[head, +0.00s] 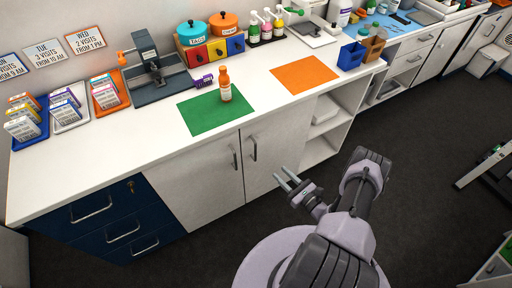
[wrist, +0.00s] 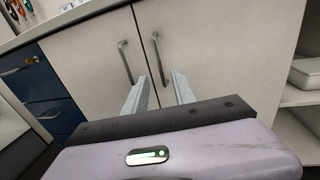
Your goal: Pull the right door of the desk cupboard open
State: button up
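The desk cupboard has two pale grey doors. The right door (head: 268,150) is closed, with a vertical metal bar handle (head: 253,148) near its left edge. The left door (head: 200,170) is closed too, with its own handle (head: 235,160) near the seam. My gripper (head: 284,178) is in front of the right door, with its two fingers apart and nothing between them. In the wrist view the fingers (wrist: 158,92) point up at the doors, and the right door's handle (wrist: 160,60) stands beyond them, apart from the fingertips as far as I can tell.
Blue drawers (head: 115,220) are left of the cupboard, and open shelves (head: 325,125) are on its right. The white desktop above carries a green mat (head: 205,118), an orange mat (head: 305,75) and an orange bottle (head: 225,88). The dark floor in front is clear.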

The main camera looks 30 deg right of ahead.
jog(key=b, duration=0.3)
send_over(255, 161)
jog(key=shift+w+d+b, duration=0.2)
jog(key=shift+w+b, duration=0.05)
jog(key=shift+b, duration=0.05)
jog(key=shift+c, duration=0.2)
grip_shut()
dwell(0.8)
